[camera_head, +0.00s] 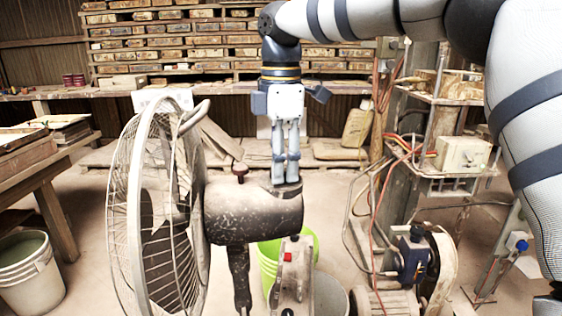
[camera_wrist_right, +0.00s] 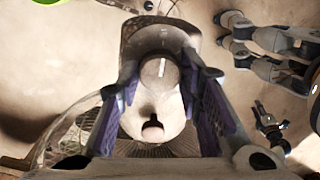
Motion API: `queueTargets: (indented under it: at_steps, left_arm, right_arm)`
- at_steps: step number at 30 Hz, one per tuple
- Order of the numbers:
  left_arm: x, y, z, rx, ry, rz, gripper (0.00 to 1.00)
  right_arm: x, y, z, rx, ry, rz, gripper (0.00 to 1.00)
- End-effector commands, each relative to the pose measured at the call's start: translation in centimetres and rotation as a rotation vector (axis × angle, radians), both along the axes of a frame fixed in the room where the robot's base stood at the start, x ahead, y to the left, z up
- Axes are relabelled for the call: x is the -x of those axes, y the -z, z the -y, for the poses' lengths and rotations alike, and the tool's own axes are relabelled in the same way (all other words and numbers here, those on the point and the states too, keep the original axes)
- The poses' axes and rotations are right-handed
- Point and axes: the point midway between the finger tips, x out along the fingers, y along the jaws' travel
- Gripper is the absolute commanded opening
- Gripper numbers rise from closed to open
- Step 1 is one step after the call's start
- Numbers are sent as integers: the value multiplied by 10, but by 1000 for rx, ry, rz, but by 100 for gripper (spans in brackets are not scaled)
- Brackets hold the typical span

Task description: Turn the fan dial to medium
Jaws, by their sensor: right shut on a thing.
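The fan stands at left centre in the head view, with its wire cage (camera_head: 150,210) facing left and its dark, worn motor housing (camera_head: 250,212) behind it. My right gripper (camera_head: 287,180) points straight down onto the rear top of the housing. In the right wrist view, the round grey dial (camera_wrist_right: 158,76) sits between my purple-padded fingers (camera_wrist_right: 165,85), which are closed on its sides. A pale pointer line on the dial runs nearly along the picture's vertical. Setting marks are too small to read. My left gripper is not shown in the head view.
A small knob (camera_head: 240,170) stands up from the housing near the cage. A green bucket (camera_head: 268,268) stands behind the fan. A white bucket (camera_head: 30,275) and workbench (camera_head: 40,160) are at left. Machinery with hanging cables (camera_head: 440,160) stands at right.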

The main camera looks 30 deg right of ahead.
Motion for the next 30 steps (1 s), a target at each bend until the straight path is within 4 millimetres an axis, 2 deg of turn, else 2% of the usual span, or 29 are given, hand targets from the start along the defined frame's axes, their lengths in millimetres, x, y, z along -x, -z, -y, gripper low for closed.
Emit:
queueTargets:
  at_steps: [8, 30]
  left_arm:
    - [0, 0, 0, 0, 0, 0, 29]
    - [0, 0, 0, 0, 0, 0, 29]
  right_arm:
    - [0, -1, 0, 1, 191, -1, 5]
    - [0, 0, 0, -5, 894, -13, 5]
